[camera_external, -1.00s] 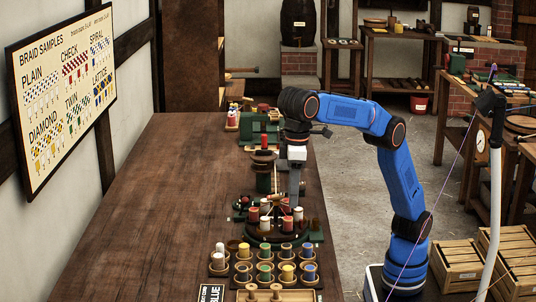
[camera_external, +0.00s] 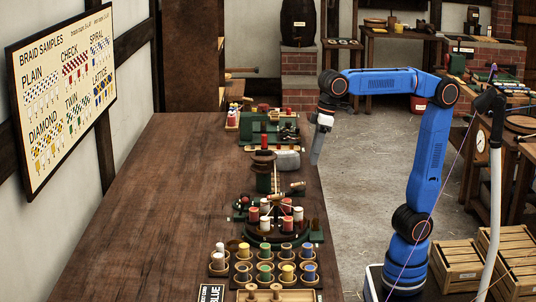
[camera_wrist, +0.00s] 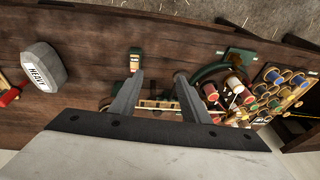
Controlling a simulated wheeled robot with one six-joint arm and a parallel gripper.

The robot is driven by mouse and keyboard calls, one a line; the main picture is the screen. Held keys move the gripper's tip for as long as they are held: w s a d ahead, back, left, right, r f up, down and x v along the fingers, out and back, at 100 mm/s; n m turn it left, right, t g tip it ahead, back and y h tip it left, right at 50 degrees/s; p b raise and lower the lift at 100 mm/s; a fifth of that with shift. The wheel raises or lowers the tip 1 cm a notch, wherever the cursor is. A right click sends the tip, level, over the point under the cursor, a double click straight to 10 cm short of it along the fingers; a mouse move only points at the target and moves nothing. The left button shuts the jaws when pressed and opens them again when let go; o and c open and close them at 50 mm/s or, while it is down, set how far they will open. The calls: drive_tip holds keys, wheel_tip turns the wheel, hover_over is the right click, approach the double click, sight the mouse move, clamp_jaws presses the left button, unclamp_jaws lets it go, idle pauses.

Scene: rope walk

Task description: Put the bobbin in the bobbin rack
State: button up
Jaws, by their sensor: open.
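My gripper (camera_external: 316,161) is open and empty beside the table's right edge; its two fingers show apart in the wrist view (camera_wrist: 158,80). A small spool-like piece with tan ends, perhaps the bobbin (camera_external: 298,184), lies near that edge; it seems to show beyond the left finger in the wrist view (camera_wrist: 135,61). It is too small to be sure. The bobbin rack (camera_external: 251,270), with rows of round cups holding coloured spools, stands at the table's near end. It also shows at the right of the wrist view (camera_wrist: 260,117).
A round braiding stand (camera_external: 270,234) with red and white spools stands between the small piece and the rack. The table's left half (camera_external: 170,210) is clear.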

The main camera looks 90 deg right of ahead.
drive_tip(key=s+d+f+t, duration=0.1)
drive_tip(key=s+d+f, duration=0.7)
drive_tip(key=s+f, duration=0.3)
drive_tip(key=s+d+f+t+h, duration=0.1)
drive_tip(key=s+d+f, duration=0.8)
drive_tip(key=s+f, duration=0.2)
drive_tip(key=shift+s+f, duration=0.2)
drive_tip(key=shift+f, duration=0.15)
idle(0.4)
